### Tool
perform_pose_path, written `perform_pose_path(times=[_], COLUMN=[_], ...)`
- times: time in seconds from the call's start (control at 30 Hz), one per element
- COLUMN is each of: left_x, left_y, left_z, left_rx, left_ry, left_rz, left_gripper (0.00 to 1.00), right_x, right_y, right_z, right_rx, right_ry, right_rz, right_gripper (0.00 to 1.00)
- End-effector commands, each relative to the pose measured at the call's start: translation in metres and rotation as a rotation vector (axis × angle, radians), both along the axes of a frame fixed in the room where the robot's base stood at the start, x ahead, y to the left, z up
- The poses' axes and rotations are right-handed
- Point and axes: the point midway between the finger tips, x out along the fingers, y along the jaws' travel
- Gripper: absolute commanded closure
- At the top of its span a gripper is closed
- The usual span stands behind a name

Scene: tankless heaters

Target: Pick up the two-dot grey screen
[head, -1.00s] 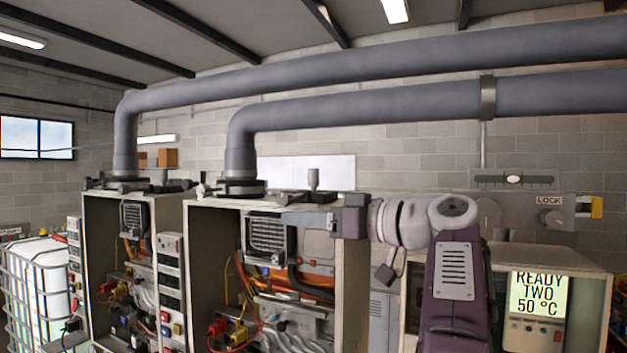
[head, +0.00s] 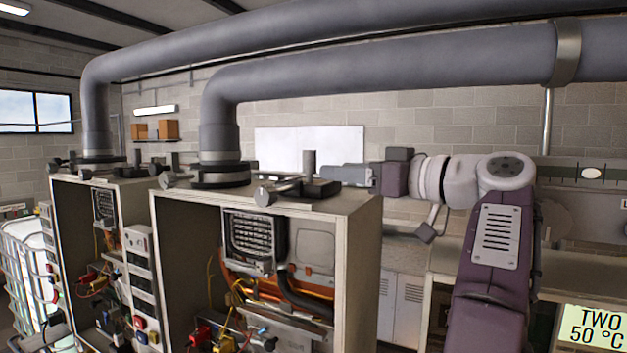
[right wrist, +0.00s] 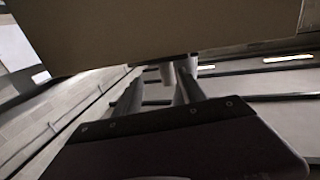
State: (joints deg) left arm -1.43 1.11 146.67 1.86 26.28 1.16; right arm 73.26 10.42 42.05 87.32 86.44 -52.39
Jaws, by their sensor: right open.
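I cannot make out for sure a grey screen with two dots in either view. In the head view, a flat grey panel (head: 313,247) sits inside the nearer open cabinet, beside a dark grille (head: 250,238). Any dots on it are too small to tell. My right gripper (head: 345,177) points left, above the right part of that cabinet's top, and is open and empty. In the right wrist view its two fingers (right wrist: 157,92) are apart, with a pale post (right wrist: 167,74) visible beyond them. My left gripper is not in view.
The nearer cabinet (head: 365,255) carries valves and a dark post (head: 309,163) on top, close to my right gripper. Thick grey pipes (head: 420,65) run above. A lit display (head: 592,327) stands at lower right. A second open cabinet (head: 70,230) stands left.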

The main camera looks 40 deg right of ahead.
Motion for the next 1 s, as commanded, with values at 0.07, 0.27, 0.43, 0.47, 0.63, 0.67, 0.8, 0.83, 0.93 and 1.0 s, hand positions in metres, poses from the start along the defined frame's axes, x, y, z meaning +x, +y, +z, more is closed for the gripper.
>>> perform_pose_path(times=[0.07, 0.27, 0.43, 0.47, 0.63, 0.67, 0.8, 0.83, 0.93, 1.0], left_x=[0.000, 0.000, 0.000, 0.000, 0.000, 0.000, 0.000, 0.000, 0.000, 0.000], left_y=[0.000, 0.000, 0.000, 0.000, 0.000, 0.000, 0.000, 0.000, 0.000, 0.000], left_z=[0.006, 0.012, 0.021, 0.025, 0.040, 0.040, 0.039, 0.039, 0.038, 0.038], left_rx=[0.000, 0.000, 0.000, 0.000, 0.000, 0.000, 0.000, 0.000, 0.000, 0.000], left_ry=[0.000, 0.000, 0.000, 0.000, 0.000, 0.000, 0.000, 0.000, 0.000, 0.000], left_rz=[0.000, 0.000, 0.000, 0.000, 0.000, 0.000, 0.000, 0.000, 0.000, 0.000], left_gripper=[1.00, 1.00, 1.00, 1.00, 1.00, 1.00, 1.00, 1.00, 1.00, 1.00], right_x=[0.013, 0.034, 0.047, 0.053, 0.080, 0.082, 0.085, 0.085, 0.085, 0.085], right_y=[0.006, 0.008, 0.012, 0.013, 0.018, 0.018, 0.018, 0.018, 0.018, 0.018], right_z=[0.003, 0.001, 0.001, 0.001, -0.001, -0.002, -0.005, -0.006, -0.006, -0.006], right_rx=[0.001, 0.001, 0.003, 0.004, 0.001, 0.001, 0.000, -0.001, 0.000, 0.000], right_ry=[0.001, 0.001, 0.003, 0.003, 0.001, 0.002, 0.001, 0.001, 0.001, 0.001], right_rz=[0.007, 0.003, 0.006, 0.007, 0.005, 0.004, 0.001, 0.001, 0.001, 0.001], right_gripper=[0.52, 0.52, 0.52, 0.52, 0.52, 0.52, 0.52, 0.52, 0.60, 0.80])
